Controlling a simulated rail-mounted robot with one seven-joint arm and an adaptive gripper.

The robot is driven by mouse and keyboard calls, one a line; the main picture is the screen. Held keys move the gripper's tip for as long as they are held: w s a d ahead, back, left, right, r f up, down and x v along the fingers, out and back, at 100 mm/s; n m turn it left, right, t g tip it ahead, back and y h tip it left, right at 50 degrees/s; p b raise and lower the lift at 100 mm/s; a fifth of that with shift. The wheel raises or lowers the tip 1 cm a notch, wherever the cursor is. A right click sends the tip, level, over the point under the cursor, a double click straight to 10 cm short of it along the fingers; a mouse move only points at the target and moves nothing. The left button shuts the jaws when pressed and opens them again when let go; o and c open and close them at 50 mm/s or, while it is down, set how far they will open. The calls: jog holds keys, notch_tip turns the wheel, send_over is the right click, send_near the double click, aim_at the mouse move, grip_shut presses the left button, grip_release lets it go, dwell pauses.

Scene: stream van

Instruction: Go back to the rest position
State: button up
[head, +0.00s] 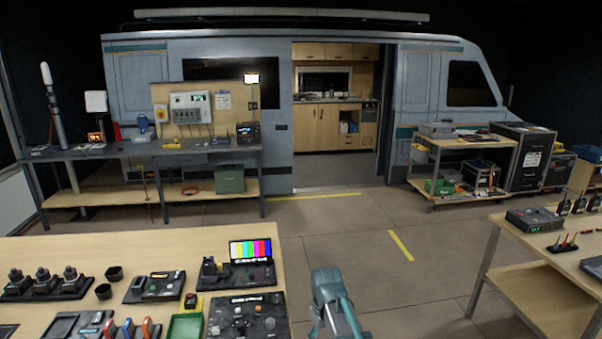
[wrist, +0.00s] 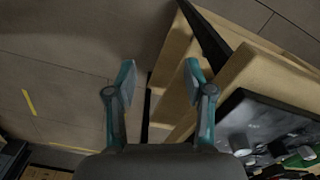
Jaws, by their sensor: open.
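My gripper shows in the wrist view (wrist: 160,80) with its two teal fingers apart and nothing between them. Beyond the fingers are the bare floor and the wooden edge of a table. In the head view my arm (head: 333,300) shows at the bottom centre, just right of the near table (head: 130,245); the fingertips cannot be made out there. A black control panel (head: 246,316) lies on that table, left of my arm, and shows at the right of the wrist view (wrist: 265,120).
A small colour-bar monitor (head: 250,249), a green tray (head: 185,327) and several devices stand on the near table. Another table (head: 535,265) stands at the right. The floor (head: 370,260) between is clear, up to the van (head: 220,60) and a loaded cart (head: 460,145).

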jog(key=s+d+f+m, duration=0.6)
jog(key=s+d+f, duration=0.5)
jog(key=s+f, duration=0.4)
jog(key=s+f+g+b, duration=0.1)
jog(key=s+f+g, duration=0.2)
jog(key=s+f, duration=0.7)
jog(key=s+f+g+b, duration=0.1)
jog(key=s+f+g, duration=0.2)
jog(key=s+f, duration=0.7)
jog(key=s, duration=0.7)
jog(key=shift+s+a+g, duration=0.15)
jog(key=shift+s+g, duration=0.25)
